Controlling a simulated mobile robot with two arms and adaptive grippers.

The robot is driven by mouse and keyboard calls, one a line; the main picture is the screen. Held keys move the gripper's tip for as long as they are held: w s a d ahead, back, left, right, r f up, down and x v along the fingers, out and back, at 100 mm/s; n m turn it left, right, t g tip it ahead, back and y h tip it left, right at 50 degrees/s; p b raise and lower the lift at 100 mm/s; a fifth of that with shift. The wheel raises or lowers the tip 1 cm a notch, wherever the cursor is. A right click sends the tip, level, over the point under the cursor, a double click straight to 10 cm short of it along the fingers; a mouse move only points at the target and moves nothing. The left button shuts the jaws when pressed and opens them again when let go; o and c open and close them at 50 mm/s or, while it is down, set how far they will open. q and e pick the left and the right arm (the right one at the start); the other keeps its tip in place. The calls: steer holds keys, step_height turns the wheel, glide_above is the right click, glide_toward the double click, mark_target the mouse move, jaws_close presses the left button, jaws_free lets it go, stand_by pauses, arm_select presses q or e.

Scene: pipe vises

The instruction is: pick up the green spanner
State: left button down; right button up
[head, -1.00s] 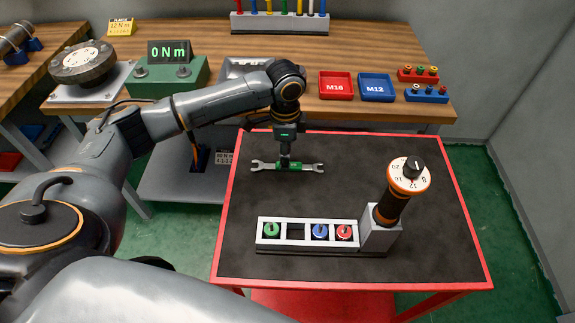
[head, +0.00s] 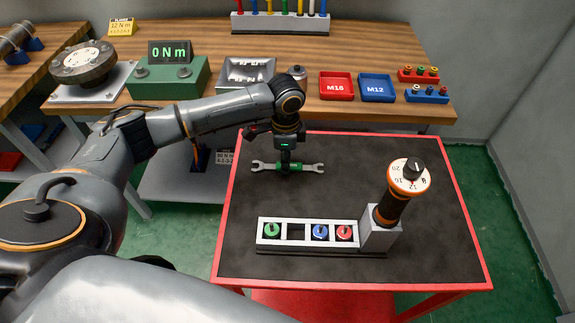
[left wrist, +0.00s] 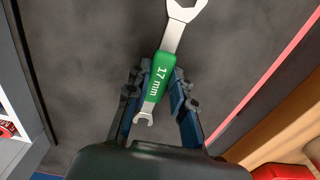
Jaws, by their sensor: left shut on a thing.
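The green spanner (head: 289,167) is a double-ended metal spanner with a green middle. It lies level over the back left of the black mat in the head view. My left gripper (head: 286,164) comes down on it from above and is shut on its green middle. In the left wrist view the spanner (left wrist: 161,76) shows "17 mm" on the green part, between the two fingers of my left gripper (left wrist: 160,88). I cannot tell whether the spanner touches the mat. My right gripper is not in view.
The black mat (head: 330,200) has a red frame. A white rack (head: 295,232) with green, blue and red round pieces stands at its front, beside an upright orange-ringed tool (head: 395,195). Behind, a wooden bench (head: 310,65) holds a red tray (head: 336,85) and a blue tray (head: 376,87).

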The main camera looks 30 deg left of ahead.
arm_select(q)
steer(key=shift+r, duration=0.1)
steer(key=shift+r, duration=0.6)
steer(key=s+d+r, duration=0.2)
steer(key=s+r, duration=0.9)
steer(key=s, duration=0.2)
steer(key=shift+s+d+r+b, duration=0.3)
steer(key=shift+s+d+b, duration=0.05)
steer(key=shift+s+b, duration=0.05)
